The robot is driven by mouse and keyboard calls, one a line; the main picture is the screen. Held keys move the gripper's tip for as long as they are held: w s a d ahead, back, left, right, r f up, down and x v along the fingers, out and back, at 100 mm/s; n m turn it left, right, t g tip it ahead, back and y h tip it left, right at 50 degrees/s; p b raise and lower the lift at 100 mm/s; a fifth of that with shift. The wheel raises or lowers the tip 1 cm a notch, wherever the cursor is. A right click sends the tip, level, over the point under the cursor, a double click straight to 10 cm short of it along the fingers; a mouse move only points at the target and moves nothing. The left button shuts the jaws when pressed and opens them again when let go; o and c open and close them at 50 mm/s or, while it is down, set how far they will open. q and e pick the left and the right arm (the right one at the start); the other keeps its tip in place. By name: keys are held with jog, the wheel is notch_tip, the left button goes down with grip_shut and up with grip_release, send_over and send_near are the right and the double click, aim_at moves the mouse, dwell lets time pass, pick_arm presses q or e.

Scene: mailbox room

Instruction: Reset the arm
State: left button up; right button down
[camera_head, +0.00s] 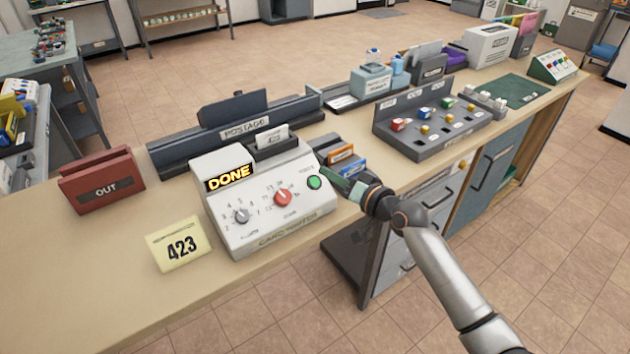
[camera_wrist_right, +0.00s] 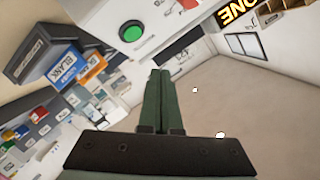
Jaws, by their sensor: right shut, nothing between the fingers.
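My right arm comes in from the lower right of the head view. Its gripper (camera_head: 338,182) is just right of the white card-writer machine (camera_head: 262,222), beside the green button (camera_head: 314,182). In the right wrist view the green fingers (camera_wrist_right: 158,78) are together with nothing between them. The green button (camera_wrist_right: 131,33) also shows there, beyond the fingertips and apart from them in that picture. The machine's display reads DONE (camera_head: 229,177). It has a grey dial (camera_head: 241,215) and a red dial (camera_head: 283,197). My left gripper is out of view.
A yellow 423 card (camera_head: 180,245) and a red OUT holder (camera_head: 101,182) are left of the machine. Blue and orange card holders (camera_head: 345,160) sit close behind my gripper. A grey sorting tray (camera_head: 405,140) stands to the right. The counter's front left is clear.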

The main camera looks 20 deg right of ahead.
jog(key=s+a+f+n+g+h, duration=0.1)
jog(key=s+f+n+g+h, duration=0.1)
jog(key=s+f, duration=1)
jog(key=s+a+f+n+g+h, duration=0.1)
jog(key=s+f+n+g+h, duration=0.1)
jog(key=s+f, duration=1)
jog(key=s+n+g, duration=0.1)
jog(key=s, duration=0.7)
jog(key=shift+s+f+n, duration=0.15)
jog(key=shift+f+n, duration=0.15)
